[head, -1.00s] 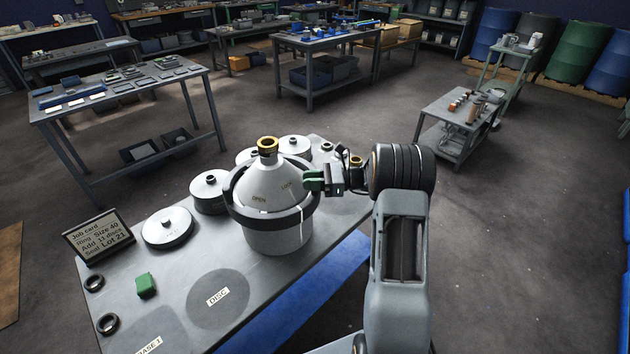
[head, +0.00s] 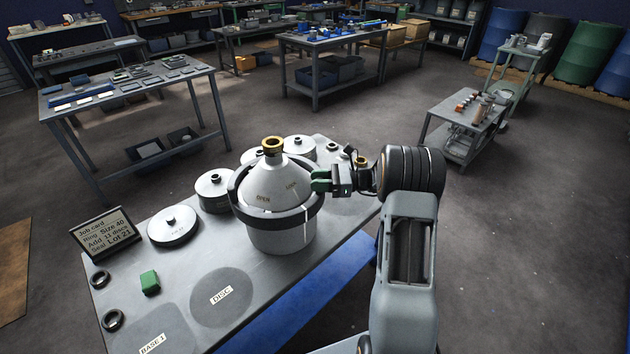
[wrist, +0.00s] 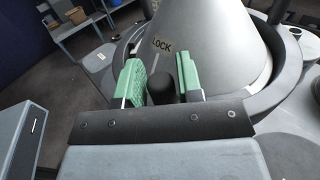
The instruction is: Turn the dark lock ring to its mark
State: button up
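The dark lock ring (head: 247,215) lies around the pale grey cone of the separator bowl (head: 283,236), with a brass fitting (head: 273,145) on top. The cone bears an OPEN mark (head: 263,198) and a LOCK mark (head: 291,186); LOCK also shows just beyond my fingers in the wrist view (wrist: 162,46). My gripper (head: 320,181) is at the ring's right side. In the wrist view its two green fingers (wrist: 162,80) stand either side of a dark upright peg (wrist: 161,90), with narrow gaps seeming to show beside it. The peg's foot is hidden.
Several grey lidded parts, such as a disc (head: 173,225), stand left of and behind the bowl on the bench (head: 180,285). A trolley (head: 462,125) stands behind right.

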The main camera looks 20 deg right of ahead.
jog(key=shift+o, duration=1.4)
jog(key=shift+a, duration=0.3)
jog(key=b+v, duration=0.1)
jog(key=v, duration=1.3)
jog(key=shift+b, duration=0.3)
jog(key=shift+r, duration=0.1)
jog(key=shift+c, duration=0.4)
